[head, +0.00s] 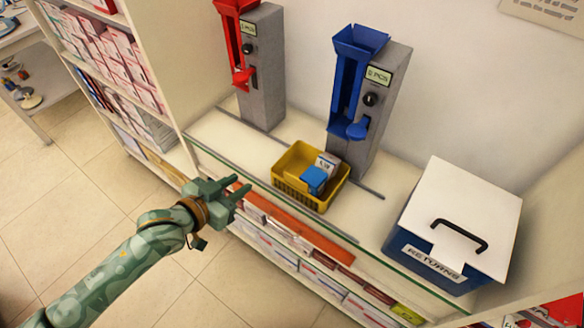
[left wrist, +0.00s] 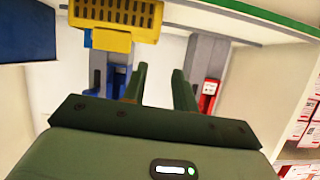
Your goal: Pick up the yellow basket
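The yellow basket (head: 292,191) stands on the counter in front of the blue dispenser. It holds a blue box (head: 314,179) and a white box (head: 328,164). My left gripper (head: 241,188) is open and empty at the counter's front edge, to the left of the basket and apart from it. In the left wrist view the basket (left wrist: 115,12) shows at the top, beyond the open fingers (left wrist: 159,88). My right gripper is not in view.
A red dispenser (head: 262,70) and a blue dispenser (head: 384,105) stand behind on the counter (head: 240,148). A returns box (head: 455,215) with a black handle stands at the right. Shelves of boxes (head: 110,60) rise at the left; the counter left of the basket is clear.

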